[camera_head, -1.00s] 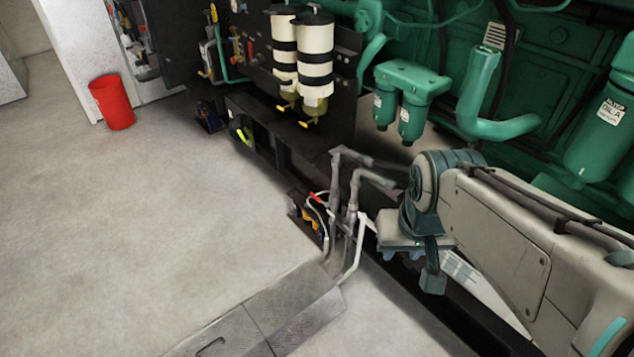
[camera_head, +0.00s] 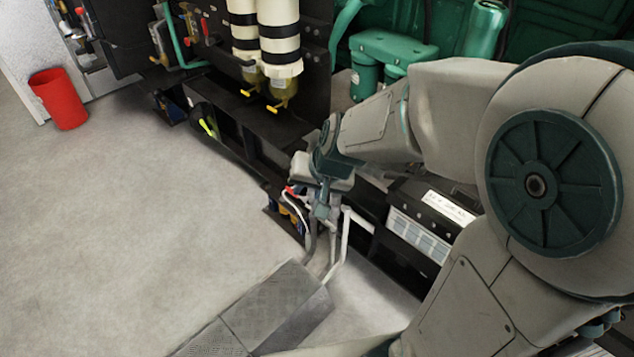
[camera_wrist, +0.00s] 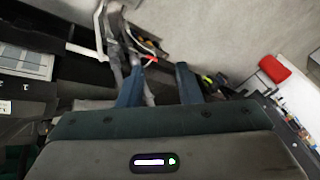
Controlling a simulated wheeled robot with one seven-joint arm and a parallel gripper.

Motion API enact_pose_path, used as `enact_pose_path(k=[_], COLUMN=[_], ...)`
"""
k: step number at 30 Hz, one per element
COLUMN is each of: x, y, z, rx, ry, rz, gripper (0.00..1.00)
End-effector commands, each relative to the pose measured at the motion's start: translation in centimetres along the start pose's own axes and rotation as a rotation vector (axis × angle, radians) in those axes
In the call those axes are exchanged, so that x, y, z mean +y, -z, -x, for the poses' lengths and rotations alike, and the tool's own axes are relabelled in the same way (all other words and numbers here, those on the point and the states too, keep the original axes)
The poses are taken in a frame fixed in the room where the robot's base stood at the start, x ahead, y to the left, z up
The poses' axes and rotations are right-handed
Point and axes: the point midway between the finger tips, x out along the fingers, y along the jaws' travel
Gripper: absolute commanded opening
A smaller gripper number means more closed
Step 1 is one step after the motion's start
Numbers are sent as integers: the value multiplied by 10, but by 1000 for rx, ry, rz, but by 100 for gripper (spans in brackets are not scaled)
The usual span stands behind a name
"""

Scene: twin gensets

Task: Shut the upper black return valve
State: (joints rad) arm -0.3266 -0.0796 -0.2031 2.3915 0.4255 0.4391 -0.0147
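I cannot pick out the upper black return valve for certain in either view. A cluster of grey pipes and hoses (camera_head: 332,258) rises beside the black frame, with a small red part (camera_head: 291,191) at its upper left. My gripper (camera_head: 321,208) is at the top of this cluster and hides the pipe tops. In the wrist view the two blue fingers of my gripper (camera_wrist: 160,68) stand apart, with grey pipe showing between and beyond them. The red part (camera_wrist: 152,61) lies just past the fingertips. I cannot tell whether a finger touches a pipe.
A black-topped battery (camera_head: 420,240) stands right of the pipes, below my arm. Two cream filters (camera_head: 280,40) with yellow handles hang on a black panel behind. Green engine parts (camera_head: 385,45) fill the back. A red bucket (camera_head: 60,98) stands far left; the floor there is clear.

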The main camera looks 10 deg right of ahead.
Motion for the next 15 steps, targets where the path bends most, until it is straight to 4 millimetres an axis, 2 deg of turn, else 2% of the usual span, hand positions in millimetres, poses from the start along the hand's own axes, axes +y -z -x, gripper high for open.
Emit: enact_pose_path(k=[1,3,8,12,15], x=[0,-1,6,22,37], y=[0,7,17,22,23], z=[-41,-78,-162,-229,-271], rx=[12,47,152,274,379], ry=[-2,-11,-79,-178,-263], rz=[-30,-78,-171,-224,-241], gripper=[31,31,31,31,31])
